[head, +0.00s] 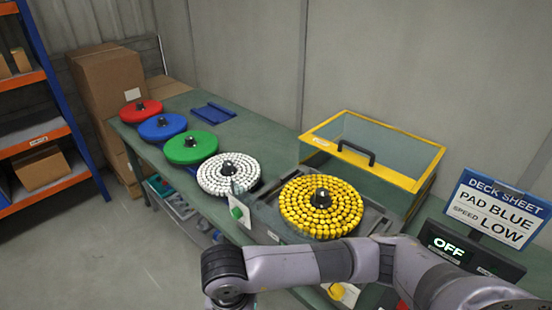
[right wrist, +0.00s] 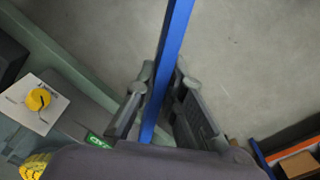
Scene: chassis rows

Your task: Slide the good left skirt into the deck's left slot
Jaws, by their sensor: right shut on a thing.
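My right gripper (right wrist: 164,72) is shut on a long, thin blue strip (right wrist: 172,40), which I take to be the skirt; whether it is the good left one I cannot tell. The strip runs from between the fingers up past the top edge of the right wrist view, over the floor. In the head view my right arm reaches across the front, but its gripper and the strip cannot be made out. The dark grey deck (head: 262,212) sits under the yellow-studded disc (head: 321,206); its left slot cannot be made out. My left gripper is not in view.
On the green bench (head: 180,105) stand white (head: 229,174), green (head: 190,147), blue (head: 162,126) and red (head: 141,107) discs, and a flat blue piece (head: 213,113). A yellow-framed clear cover (head: 375,155) is behind the deck. The display (head: 450,247) reads OFF. Open floor lies left.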

